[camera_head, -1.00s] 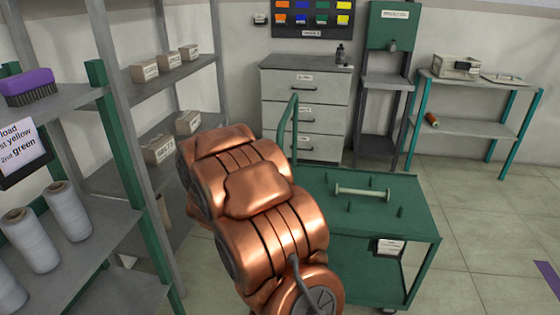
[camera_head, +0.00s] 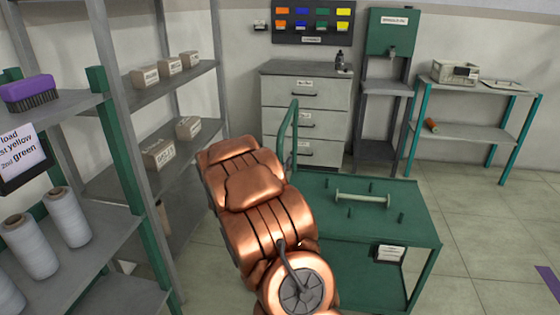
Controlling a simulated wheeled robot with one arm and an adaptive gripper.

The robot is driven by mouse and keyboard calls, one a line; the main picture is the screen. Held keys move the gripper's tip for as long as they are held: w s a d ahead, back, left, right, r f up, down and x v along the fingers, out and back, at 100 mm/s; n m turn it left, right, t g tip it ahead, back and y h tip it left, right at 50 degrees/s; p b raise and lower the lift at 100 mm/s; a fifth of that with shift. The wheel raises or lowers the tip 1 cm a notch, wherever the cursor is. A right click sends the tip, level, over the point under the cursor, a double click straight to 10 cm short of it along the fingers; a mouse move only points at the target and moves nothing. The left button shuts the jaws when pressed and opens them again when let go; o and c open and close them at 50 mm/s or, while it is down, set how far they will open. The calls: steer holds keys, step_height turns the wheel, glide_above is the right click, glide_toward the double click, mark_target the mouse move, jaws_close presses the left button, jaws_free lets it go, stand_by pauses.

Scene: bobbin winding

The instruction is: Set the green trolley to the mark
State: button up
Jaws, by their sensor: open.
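The green trolley (camera_head: 405,222) stands on the tiled floor right of the middle, with its push handle (camera_head: 288,125) at its far left corner. A pale bobbin (camera_head: 362,199) lies on its top among several short green pegs, and a small white label hangs on its near side. My copper-coloured arm rises in front of the trolley and hides its left part. My gripper is not in view. A purple strip (camera_head: 547,283) on the floor shows at the right edge; I cannot tell whether it is the mark.
Grey shelving (camera_head: 105,210) with cartons, white thread cones (camera_head: 66,217) and a purple brush (camera_head: 30,90) stands close on the left. A drawer cabinet (camera_head: 305,90), a green dispenser stand and a teal-legged table (camera_head: 480,131) line the back wall. The floor right of the trolley is clear.

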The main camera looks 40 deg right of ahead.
steer(key=shift+d, duration=0.15)
steer(key=shift+c, duration=0.2)
jaws_close()
stand_by(0.5)
